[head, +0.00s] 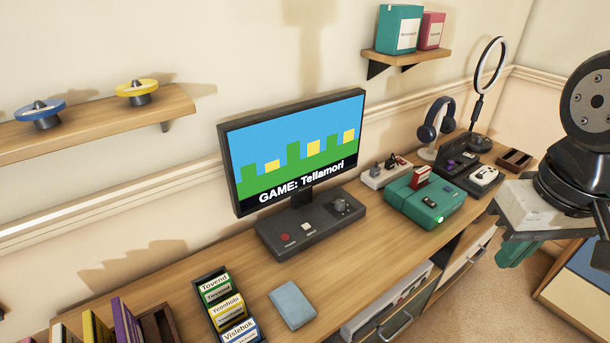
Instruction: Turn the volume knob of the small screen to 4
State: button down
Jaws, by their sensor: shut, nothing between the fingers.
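One screen (300,152) is in view, showing "GAME: Tellamori" over a blue, green and yellow picture. Its dark base (310,226) has a red button (286,237), a pale switch (306,226) and a dark round knob (341,205) at its right end. The knob's setting and any numbers are too small to read. I cannot tell if this is the small screen. My gripper (517,250) is at the right edge, well apart from the base, shut and empty, with its fingertips partly hidden.
A green console (426,204) with a red cartridge (421,176) stands right of the base. A cartridge rack (228,305) and a blue box (292,304) lie in front. Headphones (437,118) and a ring light (489,68) stand behind.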

aim_at(339, 204)
jog(key=z, duration=1.1)
jog(key=k, duration=0.65)
jog(key=u, duration=1.15)
jog(key=i, duration=0.5)
jog(key=z, duration=0.05)
